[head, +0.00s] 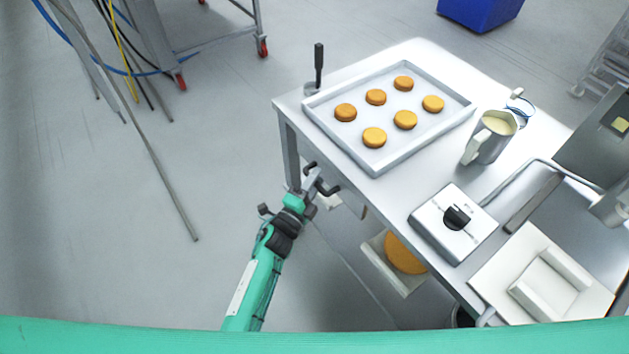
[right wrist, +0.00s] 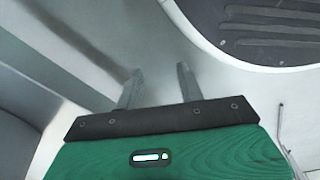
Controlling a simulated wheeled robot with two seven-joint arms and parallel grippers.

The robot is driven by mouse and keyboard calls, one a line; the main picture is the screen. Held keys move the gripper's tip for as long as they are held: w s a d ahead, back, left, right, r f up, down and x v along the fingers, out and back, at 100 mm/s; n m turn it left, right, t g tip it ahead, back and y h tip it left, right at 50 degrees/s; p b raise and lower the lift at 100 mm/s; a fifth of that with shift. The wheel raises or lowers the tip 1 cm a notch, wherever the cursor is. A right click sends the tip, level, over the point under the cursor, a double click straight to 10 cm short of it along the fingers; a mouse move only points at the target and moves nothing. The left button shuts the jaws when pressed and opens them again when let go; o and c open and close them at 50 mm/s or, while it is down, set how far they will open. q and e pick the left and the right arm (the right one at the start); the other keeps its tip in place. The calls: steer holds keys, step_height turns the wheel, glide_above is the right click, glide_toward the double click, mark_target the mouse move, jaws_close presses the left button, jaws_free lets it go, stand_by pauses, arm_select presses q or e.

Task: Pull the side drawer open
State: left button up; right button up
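A pale box-like part (head: 350,198) shows under the table's near left edge in the head view. It may be the side drawer, but my left gripper and the table top hide much of it. I cannot tell how far out it stands, and its handle is not clear. My left gripper (head: 321,180) is beside this part, below the table top near the left leg. Its two dark fingertips are apart. I cannot make out anything held or any touch on the drawer. My right gripper (right wrist: 158,86) shows in the right wrist view with its fingers apart and nothing between them.
A low tray with an orange-brown round (head: 405,254) juts out below.

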arm_select(q)
steer(key=shift+c, duration=0.3)
arm_select(e)
steer(key=shift+w, duration=0.1)
arm_select(q)
jaws_close()
arm_select(e)
steer(key=shift+w+r, duration=0.15)
steer(key=shift+w, duration=0.1)
